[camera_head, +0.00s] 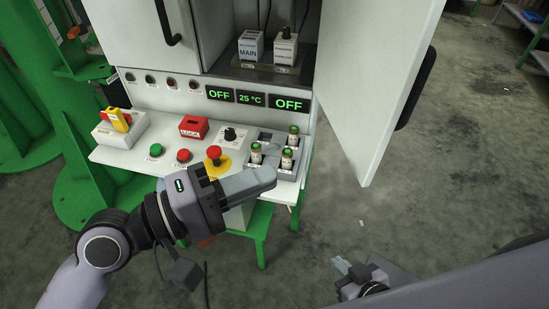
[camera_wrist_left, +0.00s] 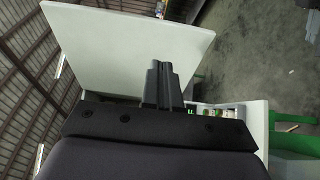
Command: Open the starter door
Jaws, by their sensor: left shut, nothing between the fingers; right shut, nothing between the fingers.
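The white cabinet's right door (camera_head: 378,75) stands swung wide open, with a black handle (camera_head: 416,88) at its outer edge. Another white door (camera_head: 130,28) with a black handle (camera_head: 164,22) is at upper left; I cannot tell whether it is fully shut or which door is the starter door. My left gripper (camera_head: 268,176) is shut and empty, in front of the control shelf, left of and below the open door. In the left wrist view its closed fingers (camera_wrist_left: 165,66) overlap a large white panel (camera_wrist_left: 120,45). My right gripper (camera_head: 342,266) is shut and empty at lower right, clear of the cabinet.
The open compartment holds a MAIN unit (camera_head: 251,46) and a unit with a black knob (camera_head: 285,47). The shelf carries a red emergency button (camera_head: 214,153), a red LOCK block (camera_head: 193,127) and several green-topped cylinders (camera_head: 287,159). The floor (camera_head: 460,150) at right is clear.

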